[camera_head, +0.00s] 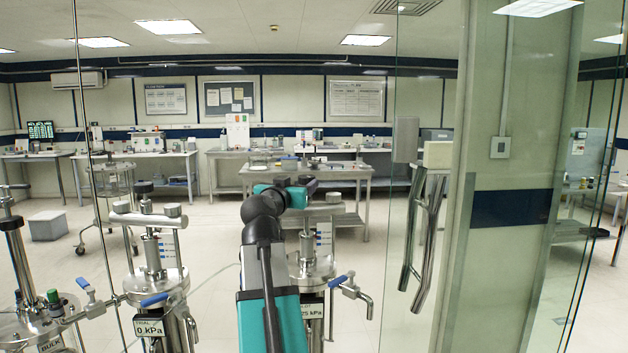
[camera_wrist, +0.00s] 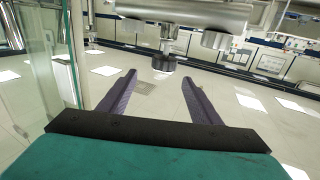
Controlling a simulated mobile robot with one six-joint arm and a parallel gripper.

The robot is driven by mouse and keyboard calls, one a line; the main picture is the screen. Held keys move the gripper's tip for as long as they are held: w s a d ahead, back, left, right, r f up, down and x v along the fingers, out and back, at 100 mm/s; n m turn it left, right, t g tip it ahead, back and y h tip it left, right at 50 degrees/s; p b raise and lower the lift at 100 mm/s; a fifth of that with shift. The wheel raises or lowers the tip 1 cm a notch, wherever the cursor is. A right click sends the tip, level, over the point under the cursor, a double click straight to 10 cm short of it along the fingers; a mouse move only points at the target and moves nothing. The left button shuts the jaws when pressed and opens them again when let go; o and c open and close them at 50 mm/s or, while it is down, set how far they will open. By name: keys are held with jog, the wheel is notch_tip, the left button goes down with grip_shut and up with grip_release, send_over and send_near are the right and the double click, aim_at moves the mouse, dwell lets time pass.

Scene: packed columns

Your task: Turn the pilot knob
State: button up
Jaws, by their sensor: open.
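The pilot column (camera_head: 325,268) stands behind my arm in the head view, its label partly covered but reading "LOT" and "25 kPa". My gripper (camera_head: 300,187) is at the top of this column and hides the knob there. In the wrist view, which looks upside down, a black ribbed knob (camera_wrist: 164,62) hangs from a metal crossbar (camera_wrist: 185,12). My gripper (camera_wrist: 158,77) is open, and the knob shows in the gap between its two dark fingers, near the tips. I cannot tell whether they touch it.
The trial column (camera_head: 152,255), with its own black knob (camera_head: 145,188), stands to the left. The bulk column (camera_head: 30,325) is further left. A glass door with a steel handle (camera_head: 428,235) and a pillar (camera_head: 500,260) are on the right. Benches (camera_head: 275,172) stand behind.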

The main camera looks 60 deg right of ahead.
jog(key=shift+w+a, duration=0.15)
jog(key=shift+w, duration=0.1)
jog(key=p+x, duration=0.3)
jog(key=x, duration=1)
jog(key=shift+w+d, duration=0.2)
jog(key=shift+d, duration=0.15)
jog(key=shift+f, duration=0.1)
jog(key=c, duration=1)
